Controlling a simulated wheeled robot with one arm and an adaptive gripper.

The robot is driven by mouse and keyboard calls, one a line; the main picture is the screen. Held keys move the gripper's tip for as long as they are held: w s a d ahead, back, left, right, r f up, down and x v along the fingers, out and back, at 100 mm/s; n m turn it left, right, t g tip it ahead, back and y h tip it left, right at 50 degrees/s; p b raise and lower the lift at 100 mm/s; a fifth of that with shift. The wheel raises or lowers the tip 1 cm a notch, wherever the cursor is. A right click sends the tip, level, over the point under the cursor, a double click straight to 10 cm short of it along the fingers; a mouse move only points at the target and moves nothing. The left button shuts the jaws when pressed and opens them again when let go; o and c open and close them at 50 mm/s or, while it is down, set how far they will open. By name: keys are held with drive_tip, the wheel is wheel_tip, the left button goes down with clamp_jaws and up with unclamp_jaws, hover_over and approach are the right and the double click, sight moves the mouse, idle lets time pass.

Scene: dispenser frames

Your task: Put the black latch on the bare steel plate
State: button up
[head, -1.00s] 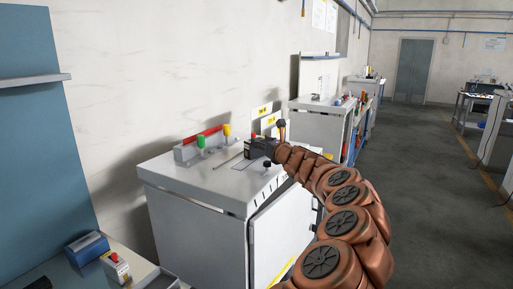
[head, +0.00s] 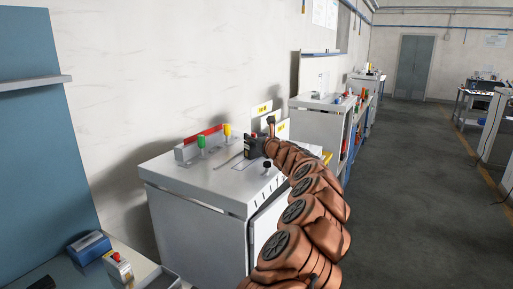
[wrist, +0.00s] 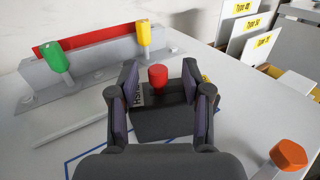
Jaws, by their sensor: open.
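A blue outline (wrist: 85,163) marks the surface below. A flat grey strip (wrist: 70,130) lies to the left. I cannot tell which surface is the bare steel plate.
A grey bracket with a red bar (head: 203,134) stands at the back, with a green handle (head: 201,143) and a yellow handle (head: 227,131) in front. Cards with yellow labels (wrist: 243,8) stand at the right. A separate bench with a blue box (head: 88,247) is at lower left.

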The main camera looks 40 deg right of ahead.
drive_tip(key=shift+w, duration=0.35)
clamp_jaws()
idle(0.7)
